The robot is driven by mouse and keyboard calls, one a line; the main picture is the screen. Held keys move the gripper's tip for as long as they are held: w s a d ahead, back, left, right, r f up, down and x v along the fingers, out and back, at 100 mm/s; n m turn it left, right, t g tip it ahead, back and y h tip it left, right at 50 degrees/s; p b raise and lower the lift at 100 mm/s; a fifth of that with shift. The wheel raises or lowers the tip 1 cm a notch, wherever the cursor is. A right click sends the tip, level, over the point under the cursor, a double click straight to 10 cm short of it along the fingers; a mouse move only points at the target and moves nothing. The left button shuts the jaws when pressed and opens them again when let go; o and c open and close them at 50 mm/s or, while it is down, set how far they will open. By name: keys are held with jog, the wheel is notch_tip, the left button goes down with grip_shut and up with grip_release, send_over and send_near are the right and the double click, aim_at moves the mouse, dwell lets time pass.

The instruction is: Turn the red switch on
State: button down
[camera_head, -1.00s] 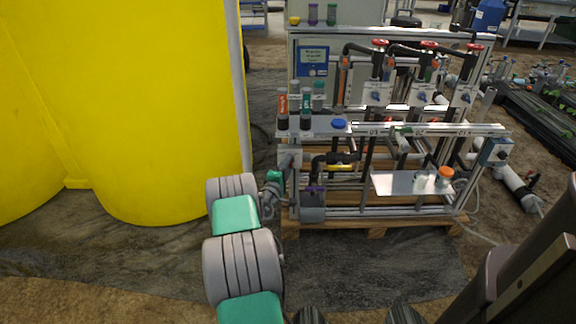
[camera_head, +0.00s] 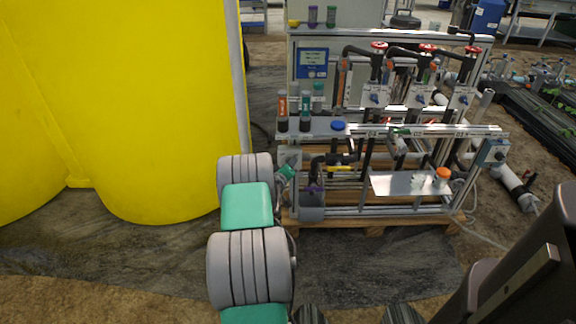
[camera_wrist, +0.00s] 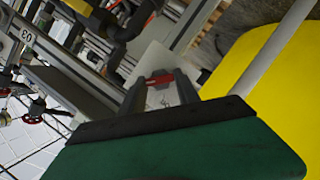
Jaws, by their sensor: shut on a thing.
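The red switch (camera_wrist: 160,79) shows in the wrist view as a small red bar on the pale face of a box (camera_wrist: 151,62). My gripper (camera_wrist: 161,86) reaches this face, with one finger on each side of the red bar, and is shut on it. The bar lies crosswise between the fingertips, slightly tilted. A dark green part of my gripper covers the lower wrist view. In the head view, a grey box (camera_head: 288,153) stands at the left end of the skid, with my wrist in front of it. The switch itself is hidden there.
A large yellow tank (camera_head: 120,110) stands left of the skid, close beside my arm. Bottles (camera_head: 305,103), black pipes and red-topped valves (camera_head: 427,48) crowd the skid. A wooden pallet (camera_head: 375,221) lies under it. The dark ground sheet in front is clear.

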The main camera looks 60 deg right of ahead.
jog(key=shift+r+m, duration=0.15)
jog(key=shift+m, duration=0.15)
jog(key=c, duration=0.9)
grip_release()
jog(key=p+v, duration=0.2)
jog(key=v, duration=0.5)
jog(key=shift+s+a, duration=0.1)
jog(key=shift+a, duration=0.2)
